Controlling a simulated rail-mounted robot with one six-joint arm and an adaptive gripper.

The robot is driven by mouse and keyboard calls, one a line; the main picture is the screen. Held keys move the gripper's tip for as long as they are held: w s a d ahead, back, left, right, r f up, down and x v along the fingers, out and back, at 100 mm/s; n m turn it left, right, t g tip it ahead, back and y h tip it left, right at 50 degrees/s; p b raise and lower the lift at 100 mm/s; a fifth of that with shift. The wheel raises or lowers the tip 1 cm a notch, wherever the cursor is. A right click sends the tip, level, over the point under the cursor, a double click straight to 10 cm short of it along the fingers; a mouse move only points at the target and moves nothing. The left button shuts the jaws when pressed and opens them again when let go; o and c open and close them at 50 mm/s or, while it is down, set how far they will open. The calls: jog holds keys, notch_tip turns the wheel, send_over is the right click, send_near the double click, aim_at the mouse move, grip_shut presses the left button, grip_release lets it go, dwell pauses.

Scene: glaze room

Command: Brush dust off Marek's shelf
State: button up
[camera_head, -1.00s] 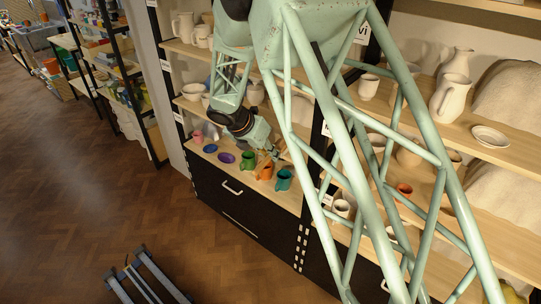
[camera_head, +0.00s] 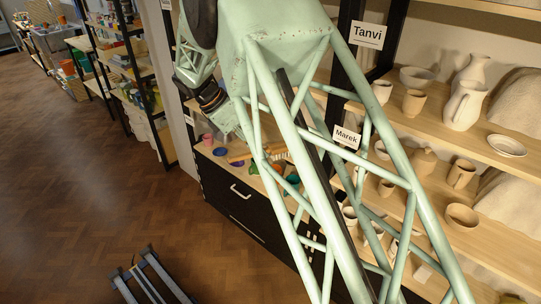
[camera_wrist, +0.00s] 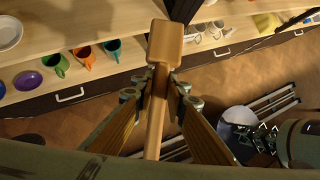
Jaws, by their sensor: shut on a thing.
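My gripper (camera_wrist: 163,98) is shut on a wooden brush (camera_wrist: 163,45). In the wrist view the brush's flat, wide wooden end points away from me, and no bristles show there. In the head view the brush (camera_head: 240,157) shows small behind my arm's lattice, above the lower shelf with the coloured mugs. The Marek label (camera_head: 346,137) is on the black upright between the two bays. Right of it, a wooden shelf (camera_head: 485,195) holds clay cups and bowls, partly hidden by my arm. I cannot make out dust.
An upper shelf (camera_head: 510,165) holds a white jug (camera_head: 465,105) and a plate (camera_head: 507,146). Green (camera_wrist: 55,64), orange (camera_wrist: 83,56) and teal (camera_wrist: 112,48) mugs stand on a lower shelf. A Tanvi label (camera_head: 368,35) hangs higher up. The wooden floor at left is largely open.

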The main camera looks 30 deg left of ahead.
jog(key=s+a+r+m+g+b, duration=0.1)
jog(key=s+a+r+m+g, duration=0.1)
jog(key=s+r, duration=0.6)
jog(key=s+a+r+m+g, duration=0.2)
jog(key=s+a+r+m, duration=0.3)
jog(key=s, duration=1.6)
jog(key=s+a+r+m+g+b, duration=0.1)
jog(key=s+a+r+m+g, duration=0.2)
jog(key=s+r, duration=0.9)
jog(key=s+m, duration=0.3)
jog(key=shift+s+a+h+b, duration=0.15)
jog(key=shift+s+h+b, duration=0.15)
jog(key=shift+s, duration=0.05)
jog(key=shift+r, duration=0.1)
